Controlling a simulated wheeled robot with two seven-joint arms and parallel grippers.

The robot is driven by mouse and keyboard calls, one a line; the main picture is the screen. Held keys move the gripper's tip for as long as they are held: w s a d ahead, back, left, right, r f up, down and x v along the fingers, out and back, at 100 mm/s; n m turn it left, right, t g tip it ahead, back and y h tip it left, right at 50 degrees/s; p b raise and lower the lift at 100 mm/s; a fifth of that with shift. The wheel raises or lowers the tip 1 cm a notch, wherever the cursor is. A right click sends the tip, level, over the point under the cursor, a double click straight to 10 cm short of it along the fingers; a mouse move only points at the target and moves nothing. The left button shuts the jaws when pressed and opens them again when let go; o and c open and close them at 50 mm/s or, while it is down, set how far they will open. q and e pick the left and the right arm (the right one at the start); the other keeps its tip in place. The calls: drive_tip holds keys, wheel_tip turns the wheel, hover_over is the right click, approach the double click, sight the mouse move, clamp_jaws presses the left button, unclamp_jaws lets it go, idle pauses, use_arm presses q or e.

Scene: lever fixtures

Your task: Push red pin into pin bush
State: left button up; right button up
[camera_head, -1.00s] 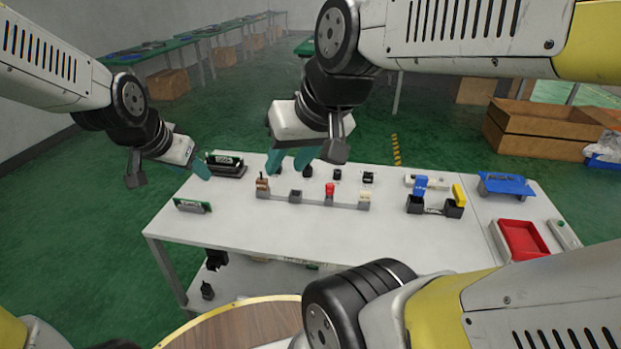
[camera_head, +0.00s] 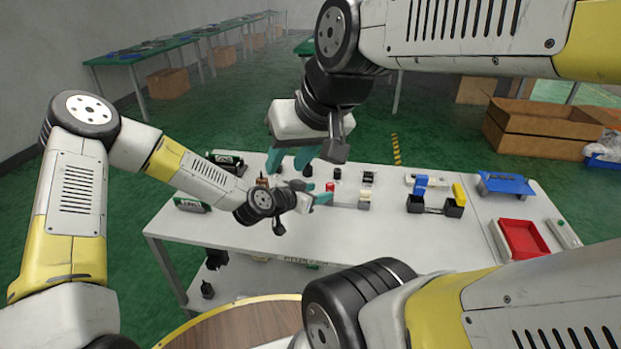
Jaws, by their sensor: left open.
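The red pin (camera_head: 330,186) stands upright in the row of small fixtures at the middle of the white table; only its top shows. My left gripper (camera_head: 322,197) is open, low over the row, with its teal fingertips in front of the pin's lower part in this view. They hide the block under the pin, so I cannot tell whether they touch. I cannot make out the pin bush for sure. My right gripper (camera_head: 290,160) is open and empty above the back of the table, up and left of the pin.
A white fixture (camera_head: 364,195) stands right of the pin and a brown one (camera_head: 262,181) left. Small black parts (camera_head: 368,177) stand behind. Farther right are blue and yellow levers (camera_head: 458,194) and a red tray (camera_head: 523,238).

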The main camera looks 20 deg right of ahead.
sight(327, 190)
use_arm(q)
drive_tip(key=x, duration=0.7)
drive_tip(key=shift+w+d+f, duration=0.1)
drive_tip(key=shift+d, duration=0.1)
drive_tip(key=shift+c, duration=0.2)
clamp_jaws()
